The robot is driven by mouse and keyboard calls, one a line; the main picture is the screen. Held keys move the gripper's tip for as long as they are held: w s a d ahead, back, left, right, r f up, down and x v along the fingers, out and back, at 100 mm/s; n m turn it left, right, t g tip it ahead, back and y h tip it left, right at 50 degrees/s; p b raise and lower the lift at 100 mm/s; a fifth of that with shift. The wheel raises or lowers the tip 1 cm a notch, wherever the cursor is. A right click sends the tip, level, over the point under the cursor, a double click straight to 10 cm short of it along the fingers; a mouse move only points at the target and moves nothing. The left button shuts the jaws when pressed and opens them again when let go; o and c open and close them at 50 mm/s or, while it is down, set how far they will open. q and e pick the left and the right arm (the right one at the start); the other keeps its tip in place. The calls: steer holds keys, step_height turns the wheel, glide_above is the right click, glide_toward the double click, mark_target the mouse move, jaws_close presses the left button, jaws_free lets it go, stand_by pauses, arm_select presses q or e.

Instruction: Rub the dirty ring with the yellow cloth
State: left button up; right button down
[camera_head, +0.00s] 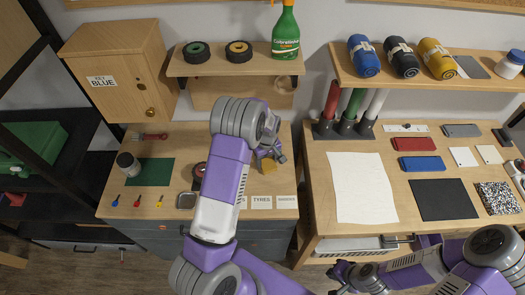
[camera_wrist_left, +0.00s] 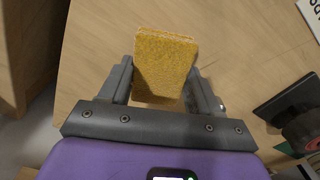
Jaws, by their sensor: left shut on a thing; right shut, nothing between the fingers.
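A yellow cloth (camera_wrist_left: 163,65), looking like a folded pad, is held between the fingers of my left gripper (camera_wrist_left: 160,85). In the head view the cloth (camera_head: 268,165) shows just below my left gripper (camera_head: 270,150), over the right part of the left bench. I cannot tell whether the cloth touches the wood. I cannot make out a dirty ring in either view; my left arm covers part of the left bench. My right gripper (camera_head: 345,277) is shut and empty, low in front of the right bench.
On the left bench lie a red and black wheel (camera_head: 199,171), a jar (camera_head: 128,165), a green mat (camera_head: 155,172) and small coloured keys. A green spray bottle (camera_head: 286,32) stands on the shelf. The right bench holds a white sheet (camera_head: 362,188) and a dark mat (camera_head: 445,200).

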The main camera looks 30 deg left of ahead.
arm_select(q)
steer(key=shift+s+a, duration=0.2)
steer(key=shift+a, duration=0.2)
step_height(320, 180, up, 3)
steer(key=shift+f+p, duration=0.1)
steer(key=shift+p, duration=0.65)
steer(key=shift+d+r+p, duration=0.1)
steer(key=shift+r+p, duration=1.75)
steer(key=shift+r, duration=0.9)
steer(key=shift+d+f, duration=0.1)
